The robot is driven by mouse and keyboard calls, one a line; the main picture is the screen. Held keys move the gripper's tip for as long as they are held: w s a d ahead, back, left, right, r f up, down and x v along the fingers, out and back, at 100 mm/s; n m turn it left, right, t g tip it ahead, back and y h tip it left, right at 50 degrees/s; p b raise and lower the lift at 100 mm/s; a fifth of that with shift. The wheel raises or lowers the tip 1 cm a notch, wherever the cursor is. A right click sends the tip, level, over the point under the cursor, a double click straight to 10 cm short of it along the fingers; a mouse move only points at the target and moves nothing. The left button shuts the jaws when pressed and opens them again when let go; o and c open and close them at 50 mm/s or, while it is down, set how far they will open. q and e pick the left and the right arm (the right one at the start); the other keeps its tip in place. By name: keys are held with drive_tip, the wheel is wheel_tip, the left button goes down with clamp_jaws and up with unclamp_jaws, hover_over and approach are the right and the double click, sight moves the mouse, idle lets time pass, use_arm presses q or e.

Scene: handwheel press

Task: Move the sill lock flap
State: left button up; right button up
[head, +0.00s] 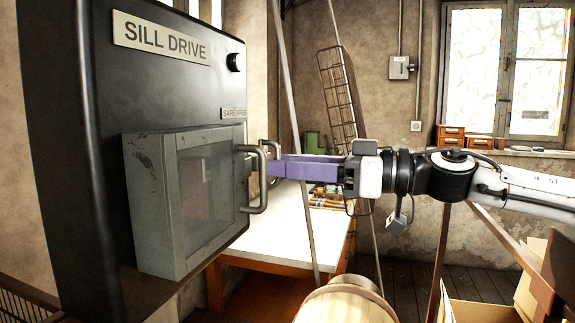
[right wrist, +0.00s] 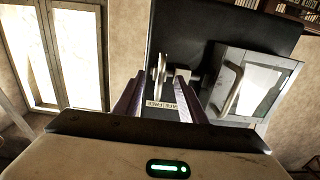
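A dark box marked SILL DRIVE (head: 75,130) fills the left of the head view. On its face is a grey-framed flap with a clear window (head: 160,205) and a bar handle (head: 262,180); the flap also shows in the right wrist view (right wrist: 285,72), lying against the box. Beside it, a smaller metal handle (right wrist: 158,72) stands near a SAFE FREE label (right wrist: 161,105). My right gripper (head: 272,166) is open, its purple fingers pointing at this smaller handle. In the wrist view the handle appears between the fingertips, with gaps; contact cannot be told. My left gripper is out of view.
A white-topped workbench (head: 290,228) stands behind the box. A round wooden piece (head: 345,303) is at the bottom centre. Cardboard boxes (head: 490,312) are at lower right. The space right of the box around my right arm looks clear.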

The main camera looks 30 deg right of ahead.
clamp_jaws()
drive_tip(key=shift+s+a, duration=1.1)
drive_tip(key=shift+a, duration=0.15)
unclamp_jaws()
drive_tip(key=shift+w, duration=0.1)
drive_tip(key=shift+d, duration=0.1)
drive_tip(key=b+v, duration=0.8)
drive_tip(key=v, duration=0.1)
